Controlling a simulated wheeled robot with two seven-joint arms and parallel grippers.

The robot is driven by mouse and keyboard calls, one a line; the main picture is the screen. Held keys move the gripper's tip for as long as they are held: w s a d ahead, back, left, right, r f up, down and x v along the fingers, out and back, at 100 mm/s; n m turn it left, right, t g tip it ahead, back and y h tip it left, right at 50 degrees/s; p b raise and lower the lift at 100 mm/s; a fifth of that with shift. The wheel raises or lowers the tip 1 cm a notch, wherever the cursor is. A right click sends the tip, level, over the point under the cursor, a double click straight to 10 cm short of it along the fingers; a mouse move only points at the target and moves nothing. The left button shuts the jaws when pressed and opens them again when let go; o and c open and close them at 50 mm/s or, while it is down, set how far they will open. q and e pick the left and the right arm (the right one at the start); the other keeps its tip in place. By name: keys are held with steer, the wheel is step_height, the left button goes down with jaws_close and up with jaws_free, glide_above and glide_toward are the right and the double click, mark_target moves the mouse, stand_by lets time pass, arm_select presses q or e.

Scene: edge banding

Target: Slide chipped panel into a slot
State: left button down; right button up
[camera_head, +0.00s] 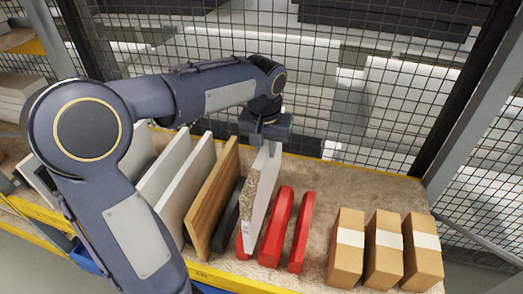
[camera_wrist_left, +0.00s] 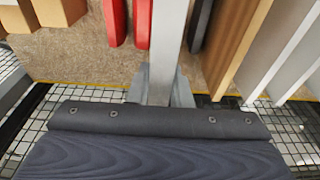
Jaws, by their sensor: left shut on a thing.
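The chipped panel (camera_head: 262,200) is a thin white board with a rough brown, chipped front edge, standing upright on the rack shelf. My left gripper (camera_head: 266,136) is shut on its top rear part. In the left wrist view, the panel (camera_wrist_left: 171,45) runs away from the gripper fingers (camera_wrist_left: 159,85). Two red dividers (camera_head: 276,228) (camera_head: 301,232) stand to its right, and a bit of red shows at its lower left. A dark divider (camera_head: 227,217) is close on its left. Whether the panel's bottom is fully seated cannot be told. My right gripper is not in view.
A wood-coloured panel (camera_head: 213,196) and several white or grey panels (camera_head: 186,190) stand to the left. Three cardboard boxes (camera_head: 384,250) stand at the right. A wire mesh (camera_head: 330,120) closes the back. Bare shelf (camera_head: 330,190) lies behind the boxes.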

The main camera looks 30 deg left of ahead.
arm_select(q)
steer(key=shift+s+f+b, duration=0.2)
steer(key=shift+f+b, duration=0.4)
steer(key=shift+f, duration=0.2)
step_height(320, 180, down, 2)
steer(key=shift+w+f+b, duration=0.1)
steer(key=shift+w+b, duration=0.05)
steer(key=shift+b, duration=0.75)
steer(key=shift+f+b, duration=3.4)
steer(key=shift+f, duration=0.8)
steer(key=c, duration=1.4)
jaws_free()
steer(key=shift+o, duration=0.7)
steer(key=shift+s+f, duration=0.1)
steer(key=shift+s, duration=0.1)
